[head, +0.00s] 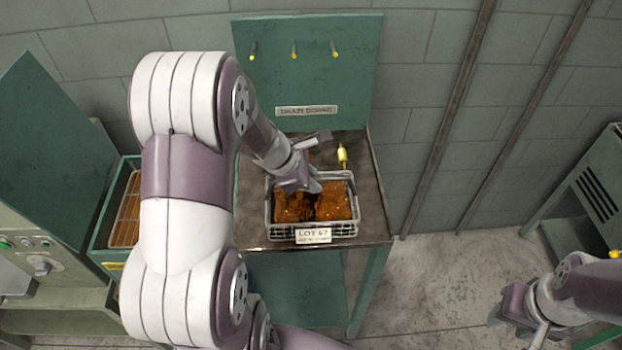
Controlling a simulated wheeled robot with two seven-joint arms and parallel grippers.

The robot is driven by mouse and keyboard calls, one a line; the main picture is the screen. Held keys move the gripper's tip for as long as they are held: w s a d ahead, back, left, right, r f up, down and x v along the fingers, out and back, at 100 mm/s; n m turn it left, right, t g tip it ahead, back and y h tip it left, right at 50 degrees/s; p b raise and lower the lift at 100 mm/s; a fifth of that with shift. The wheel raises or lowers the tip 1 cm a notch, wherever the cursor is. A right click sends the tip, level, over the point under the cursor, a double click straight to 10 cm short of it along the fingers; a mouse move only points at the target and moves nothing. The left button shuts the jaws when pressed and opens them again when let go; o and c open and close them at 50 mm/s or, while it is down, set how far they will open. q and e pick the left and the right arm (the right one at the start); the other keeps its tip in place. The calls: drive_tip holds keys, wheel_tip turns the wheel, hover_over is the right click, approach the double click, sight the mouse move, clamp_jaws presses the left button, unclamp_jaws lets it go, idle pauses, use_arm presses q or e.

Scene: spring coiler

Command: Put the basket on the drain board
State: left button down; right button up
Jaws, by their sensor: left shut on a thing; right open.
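The basket (357,229), a grey wire crate with brown-orange contents and a "LOT 67" tag, is at the middle of the head view. It is over the dark top of the drain board (376,215), a green stand with a labelled back panel. It looks level and seems to touch the top, though I cannot be sure of a small gap. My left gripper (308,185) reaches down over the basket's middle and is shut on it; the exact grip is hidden. My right gripper (522,322) is open and empty at the lower right, away from the basket.
A yellow-handled tool (342,157) stands on the drain board behind the basket. Yellow-tipped pegs (294,54) stick out of the back panel. A green tank with a rack (126,215) is at the left. A green cabinet (590,195) is at the right, with clear floor between.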

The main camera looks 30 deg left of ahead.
use_arm(q)
drive_tip(key=c, duration=1.1)
unclamp_jaws()
drive_tip(key=shift+r+p, duration=0.25)
drive_tip(key=shift+p, duration=0.1)
drive_tip(key=p+v, duration=0.2)
drive_tip(key=v, duration=0.9)
drive_tip(key=s+d+f+m+g+y, duration=0.1)
drive_tip(key=d+m, duration=0.4)
drive_tip(key=m, duration=0.7)
drive_tip(key=s+d+f+m+g+y, duration=0.2)
drive_tip(key=s+d+f+m, duration=0.3)
drive_tip(key=m, duration=0.7)
drive_tip(key=shift+s+f+g, duration=0.2)
drive_tip(key=shift+s+g, duration=0.2)
drive_tip(key=shift+s, duration=0.4)
